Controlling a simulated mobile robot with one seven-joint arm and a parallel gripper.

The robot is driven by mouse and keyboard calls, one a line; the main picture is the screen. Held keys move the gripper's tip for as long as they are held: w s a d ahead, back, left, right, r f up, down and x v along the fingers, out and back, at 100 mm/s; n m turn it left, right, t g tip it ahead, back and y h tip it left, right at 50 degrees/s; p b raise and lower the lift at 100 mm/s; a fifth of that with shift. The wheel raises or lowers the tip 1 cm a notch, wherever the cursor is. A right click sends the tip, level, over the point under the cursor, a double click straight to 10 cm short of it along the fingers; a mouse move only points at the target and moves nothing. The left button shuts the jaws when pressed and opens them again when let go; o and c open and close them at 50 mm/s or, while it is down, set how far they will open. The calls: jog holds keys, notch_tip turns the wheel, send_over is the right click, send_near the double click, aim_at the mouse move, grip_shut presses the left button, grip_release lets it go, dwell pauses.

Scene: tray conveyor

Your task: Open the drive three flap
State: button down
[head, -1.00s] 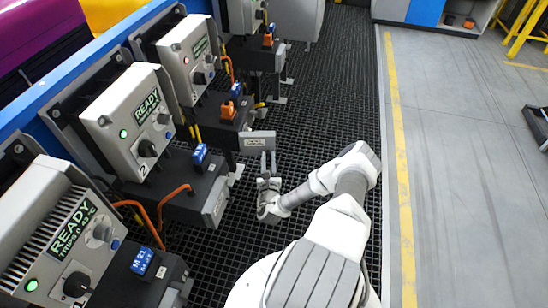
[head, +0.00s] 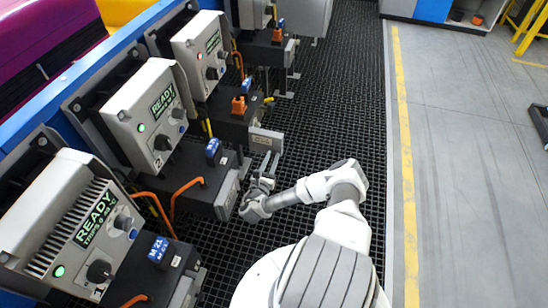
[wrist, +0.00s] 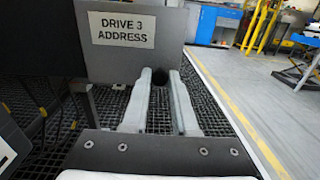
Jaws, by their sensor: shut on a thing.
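The drive three flap (head: 266,140) is a grey plate at the end of the third drive's dark box (head: 235,122). In the wrist view the flap (wrist: 100,62) fills the upper left, with a label reading "DRIVE 3 ADDRESS". My gripper (head: 270,158) is at the flap's lower right part. Its two grey fingers (wrist: 163,76) are nearly parallel and closed on the flap's free-edge side. A small dark round thing shows between the tips. The exact contact is partly hidden.
Drive two's box with its shut flap (head: 228,192) is left of my arm. Drive one (head: 85,215) is nearer, with orange cables. Dark grating (head: 330,110) leaves free room to the right, up to a yellow line (head: 403,150).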

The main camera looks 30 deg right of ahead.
jog(key=c, duration=0.7)
grip_release()
jog(key=shift+v, duration=3.8)
